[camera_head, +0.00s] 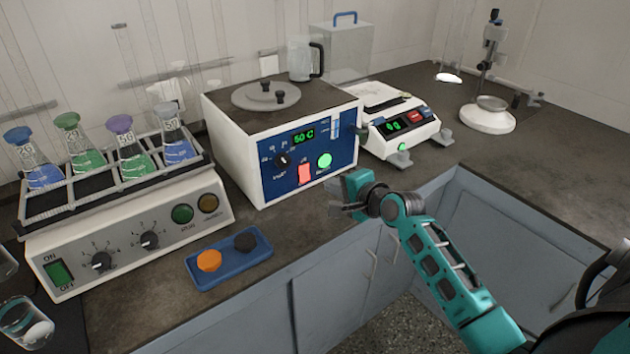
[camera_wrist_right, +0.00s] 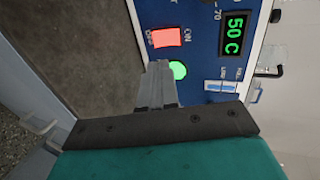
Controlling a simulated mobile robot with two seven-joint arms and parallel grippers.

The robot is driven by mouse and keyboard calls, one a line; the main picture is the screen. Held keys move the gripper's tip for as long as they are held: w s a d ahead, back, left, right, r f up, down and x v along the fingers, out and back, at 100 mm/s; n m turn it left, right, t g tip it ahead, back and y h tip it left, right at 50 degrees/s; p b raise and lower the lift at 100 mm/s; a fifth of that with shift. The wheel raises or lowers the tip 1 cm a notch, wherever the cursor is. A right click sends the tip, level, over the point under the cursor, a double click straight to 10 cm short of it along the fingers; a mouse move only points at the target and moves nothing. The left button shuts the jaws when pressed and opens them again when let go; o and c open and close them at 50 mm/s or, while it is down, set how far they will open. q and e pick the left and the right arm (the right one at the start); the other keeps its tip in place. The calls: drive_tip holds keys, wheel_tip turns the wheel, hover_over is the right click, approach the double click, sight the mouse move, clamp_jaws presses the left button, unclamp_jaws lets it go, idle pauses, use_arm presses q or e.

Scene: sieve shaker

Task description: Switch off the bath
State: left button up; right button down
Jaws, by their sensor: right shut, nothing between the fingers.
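The bath is a white box (camera_head: 228,150) with a dark top and a blue front panel (camera_head: 275,193). Its display (camera_head: 303,136) glows green and reads 50 C; the display also shows in the right wrist view (camera_wrist_right: 235,34). A red rocker switch (camera_head: 305,173) sits low on the panel, lit, with ON and OFF marks in the wrist view (camera_wrist_right: 165,37). A round green lamp (camera_head: 324,160) glows beside it. My right gripper (camera_head: 338,197) is in front of the panel's lower right, shut and empty; in the wrist view its fingers (camera_wrist_right: 158,68) point towards the panel near the lamp. My left gripper is out of view.
A shaker (camera_head: 130,250) with several coloured flasks stands at the left. A blue tray (camera_head: 232,270) with an orange and a black knob lies in front. A balance-like device (camera_head: 400,135) stands right of the bath. The counter at the right is mostly clear.

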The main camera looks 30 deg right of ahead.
sight(307, 176)
drive_tip(key=b+x, duration=0.1)
drive_tip(key=x, duration=0.7)
drive_tip(key=shift+w+f+t+b, duration=0.1)
drive_tip(key=shift+f+t+b, duration=0.3)
drive_tip(key=shift+b, duration=0.7)
drive_tip(key=shift+r, duration=0.3)
drive_tip(key=shift+r+p, duration=0.1)
drive_tip(key=shift+p, duration=0.2)
